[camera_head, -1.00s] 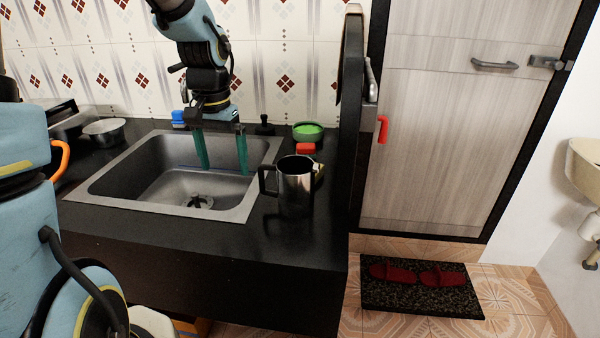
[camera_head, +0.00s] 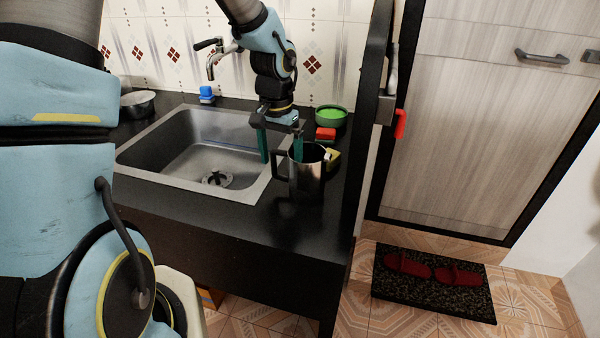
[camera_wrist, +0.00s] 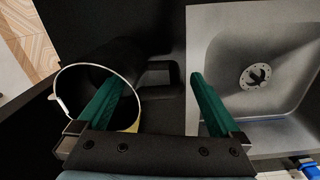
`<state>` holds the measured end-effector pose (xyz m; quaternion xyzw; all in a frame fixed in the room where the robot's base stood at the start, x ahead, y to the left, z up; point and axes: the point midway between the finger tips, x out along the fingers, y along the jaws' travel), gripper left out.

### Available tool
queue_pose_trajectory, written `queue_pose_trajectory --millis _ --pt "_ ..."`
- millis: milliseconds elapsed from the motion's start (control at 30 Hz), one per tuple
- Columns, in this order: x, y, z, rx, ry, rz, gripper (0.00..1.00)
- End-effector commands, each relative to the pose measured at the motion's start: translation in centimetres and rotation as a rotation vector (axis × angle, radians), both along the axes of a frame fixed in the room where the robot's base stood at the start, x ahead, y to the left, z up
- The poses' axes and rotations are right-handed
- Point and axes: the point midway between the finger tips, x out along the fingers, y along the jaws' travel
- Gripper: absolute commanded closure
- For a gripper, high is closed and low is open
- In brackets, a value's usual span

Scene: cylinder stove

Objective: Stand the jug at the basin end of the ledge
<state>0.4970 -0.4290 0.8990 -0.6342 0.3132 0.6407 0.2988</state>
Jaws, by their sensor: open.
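The jug (camera_head: 308,182) is a shiny steel mug with a dark handle on its left side. It stands upright on the black counter (camera_head: 240,225), just right of the sink basin (camera_head: 190,150). My gripper (camera_head: 281,155) points down over the jug's handle side, open and empty. In the wrist view, the jug (camera_wrist: 78,88) shows its round open mouth from above. The left finger of my gripper (camera_wrist: 157,80) overlaps that mouth, and the right finger lies beyond the handle, near the sink edge. I cannot tell how deep the fingertips reach.
Behind the jug are a red block (camera_head: 325,134), a green bowl (camera_head: 331,116) and a yellow sponge (camera_head: 333,156). A dark upright panel (camera_head: 365,130) closes the counter's right end. A tap (camera_head: 212,60) and a blue item (camera_head: 206,94) are behind the sink.

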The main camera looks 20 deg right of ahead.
Motion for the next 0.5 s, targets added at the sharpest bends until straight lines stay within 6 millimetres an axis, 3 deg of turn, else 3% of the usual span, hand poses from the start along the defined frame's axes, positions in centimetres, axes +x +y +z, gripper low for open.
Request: queue_pose_trajectory --millis 200,500 --pt "-0.3 0.0 -2.8 0.002 0.003 -0.001 0.0" --pt "-0.2 0.0 -3.3 0.0 0.0 -0.001 0.01"
